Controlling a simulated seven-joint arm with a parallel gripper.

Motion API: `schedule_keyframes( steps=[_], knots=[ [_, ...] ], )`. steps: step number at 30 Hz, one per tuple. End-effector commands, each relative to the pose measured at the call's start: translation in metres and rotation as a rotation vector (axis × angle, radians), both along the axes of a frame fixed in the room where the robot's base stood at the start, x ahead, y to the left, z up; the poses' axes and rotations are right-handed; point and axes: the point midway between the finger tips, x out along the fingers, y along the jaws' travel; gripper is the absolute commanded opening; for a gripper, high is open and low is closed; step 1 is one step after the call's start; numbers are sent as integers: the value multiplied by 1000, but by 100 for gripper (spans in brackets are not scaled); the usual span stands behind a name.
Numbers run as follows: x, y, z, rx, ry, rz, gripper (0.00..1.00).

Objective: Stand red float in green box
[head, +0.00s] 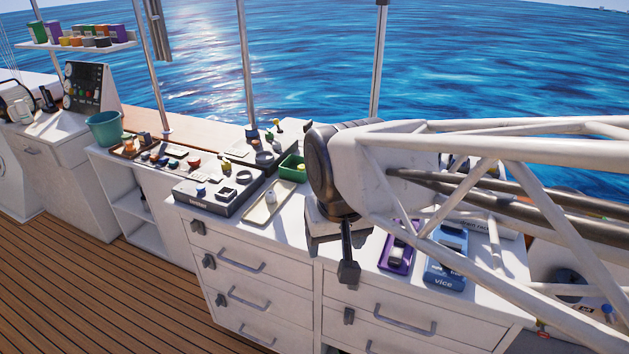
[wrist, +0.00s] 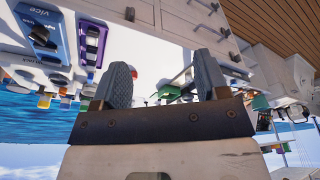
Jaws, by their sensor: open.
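I cannot make out the red float for certain; a small red-orange item (head: 193,164) sits among parts on the dark tray further left. My gripper (head: 348,270) points down over the counter's front, right of the green box. In the wrist view my gripper (wrist: 162,85) has its two grey fingers wide apart with nothing between them. A green shape beyond the fingers is partly hidden.
A cream tray (head: 258,215) with a small pale item lies in front of the green box. A dark parts case (head: 205,202) is left of it. A purple tray (head: 388,262) and a blue vice (head: 447,272) lie right of my gripper. A green bucket (head: 104,129) stands far left.

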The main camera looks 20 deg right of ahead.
Motion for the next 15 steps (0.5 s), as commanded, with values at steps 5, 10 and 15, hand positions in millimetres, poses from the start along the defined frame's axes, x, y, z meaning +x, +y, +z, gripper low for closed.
schedule_keyframes(
  steps=[5, 10, 15],
  knots=[
    [38, -13, 1, 11, 18, -140, 68],
    [79, -29, -1, 21, 29, -290, 68],
    [118, -47, -8, 31, 42, -442, 68]
  ],
)
